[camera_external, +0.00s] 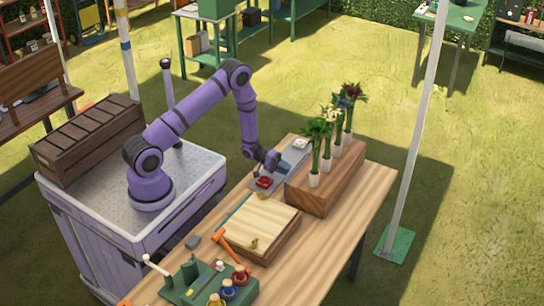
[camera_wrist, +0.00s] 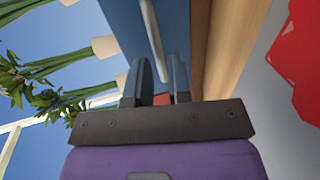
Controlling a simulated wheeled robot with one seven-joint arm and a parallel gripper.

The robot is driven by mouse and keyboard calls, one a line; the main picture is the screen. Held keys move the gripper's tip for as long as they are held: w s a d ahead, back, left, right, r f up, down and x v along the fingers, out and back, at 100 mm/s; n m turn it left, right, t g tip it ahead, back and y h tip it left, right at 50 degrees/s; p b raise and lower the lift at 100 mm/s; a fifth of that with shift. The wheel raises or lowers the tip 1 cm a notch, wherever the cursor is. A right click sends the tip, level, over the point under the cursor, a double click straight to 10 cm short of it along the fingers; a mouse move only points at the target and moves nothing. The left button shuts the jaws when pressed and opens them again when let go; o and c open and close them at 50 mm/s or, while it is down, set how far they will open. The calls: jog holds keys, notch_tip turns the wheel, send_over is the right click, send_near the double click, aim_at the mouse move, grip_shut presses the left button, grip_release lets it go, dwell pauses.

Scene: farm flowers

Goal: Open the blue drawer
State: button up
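The blue drawer (camera_wrist: 176,28) shows as a blue front at the top of the wrist view, with a pale bar handle (camera_wrist: 153,42) running along it. In the external view, a blue-grey surface (camera_external: 294,157) by the wooden flower stand (camera_external: 335,186) seems to be the drawer; its front is mostly hidden. My gripper (camera_wrist: 161,80) is close to the drawer front, fingers apart, with the handle's near end seen between or just beyond them. I cannot tell whether they touch it. In the external view, my gripper (camera_external: 271,162) is left of the stand, low over the table.
Vases with flowers (camera_external: 334,138) stand on the wooden stand. A red object (camera_external: 263,182) lies on a grey plate near my gripper, also large in the wrist view (camera_wrist: 296,62).

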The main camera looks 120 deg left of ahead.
aim_at(291, 171)
jog(key=shift+x, duration=1.55)
grip_shut()
jog(key=v, duration=0.4)
jog(key=f+v, duration=0.1)
jog(key=v, duration=0.2)
jog(key=f+v, duration=0.1)
jog(key=v, duration=0.3)
jog(key=shift+s+f, duration=0.1)
jog(key=shift+s, duration=0.5)
grip_release()
jog(key=v, duration=1)
jog(key=shift+s, duration=0.35)
